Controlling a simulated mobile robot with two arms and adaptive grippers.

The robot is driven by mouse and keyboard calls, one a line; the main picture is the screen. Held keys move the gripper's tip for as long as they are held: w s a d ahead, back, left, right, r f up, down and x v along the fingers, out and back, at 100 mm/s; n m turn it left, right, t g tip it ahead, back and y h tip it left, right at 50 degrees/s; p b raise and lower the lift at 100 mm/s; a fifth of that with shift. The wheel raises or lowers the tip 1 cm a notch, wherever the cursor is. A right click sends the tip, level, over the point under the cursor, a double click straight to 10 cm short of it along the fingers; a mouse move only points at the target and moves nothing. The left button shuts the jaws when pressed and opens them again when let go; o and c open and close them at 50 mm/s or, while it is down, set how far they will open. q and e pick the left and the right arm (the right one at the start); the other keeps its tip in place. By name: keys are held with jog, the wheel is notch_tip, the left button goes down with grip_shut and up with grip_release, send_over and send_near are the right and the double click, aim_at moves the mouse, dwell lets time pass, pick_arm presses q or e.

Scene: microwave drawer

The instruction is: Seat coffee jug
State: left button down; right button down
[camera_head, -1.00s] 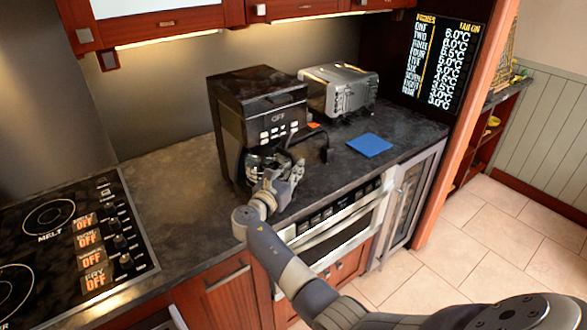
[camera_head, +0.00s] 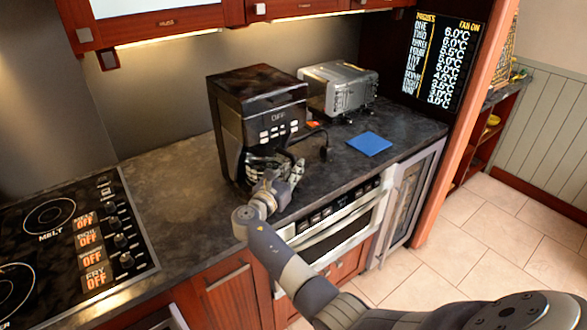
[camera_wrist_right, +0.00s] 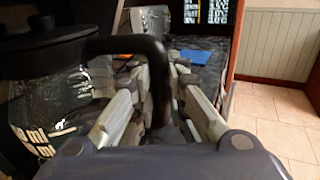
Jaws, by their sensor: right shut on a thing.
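The coffee jug (camera_wrist_right: 62,100) is clear glass with a black lid and a black handle (camera_wrist_right: 155,75). In the right wrist view it fills the left side, upright. In the head view it is largely hidden, at the lower front of the black coffee maker (camera_head: 262,105). My right gripper (camera_head: 284,172) is at the jug's front right side. In the wrist view its fingers (camera_wrist_right: 165,95) stand on both sides of the handle and are shut on it. Whether the jug rests fully on the coffee maker's base cannot be told. My left gripper is not in view.
A silver toaster (camera_head: 340,90) stands behind and right of the coffee maker. A blue cloth or pad (camera_head: 369,143) lies on the dark counter (camera_head: 175,165). A stove (camera_head: 75,235) is at left. The counter between stove and coffee maker is clear.

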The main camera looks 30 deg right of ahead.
jog(key=c, duration=1.5)
grip_release()
jog(key=shift+f, duration=0.1)
jog(key=shift+a, duration=0.1)
